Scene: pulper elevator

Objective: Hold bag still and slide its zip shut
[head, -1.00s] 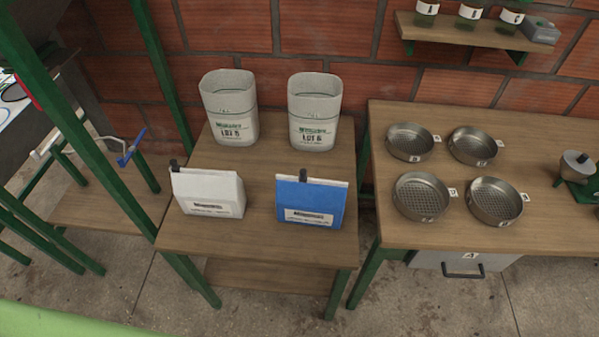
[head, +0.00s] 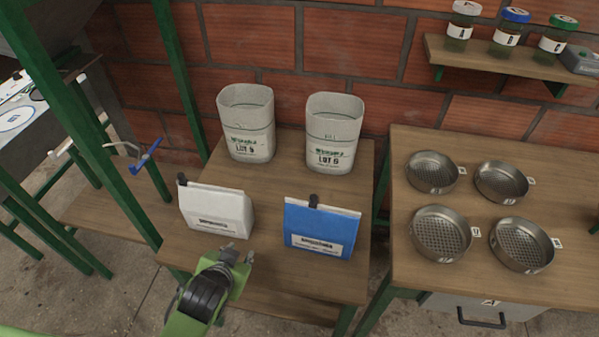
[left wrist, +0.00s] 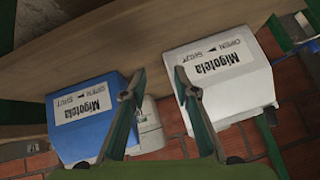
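A white bag (head: 222,214) with a dark zip slider (head: 182,179) at its top left corner stands on the wooden table. A blue bag (head: 320,230) stands to its right; its dark slider (head: 313,200) sits left of the middle of its top edge. My left gripper (head: 239,256) is in front of and below the white bag, apart from both bags. In the left wrist view its two fingers (left wrist: 159,94) are spread with nothing between them. There the blue bag (left wrist: 90,125) is left and the white bag (left wrist: 235,85) right, both with OPEN/SHUT labels. My right gripper is out of view.
Two grey lot bins (head: 247,125) (head: 333,130) stand behind the bags. Green posts (head: 110,180) rise at the table's left. A second table (head: 480,285) with several metal sieves is at the right, under a shelf of jars (head: 505,62).

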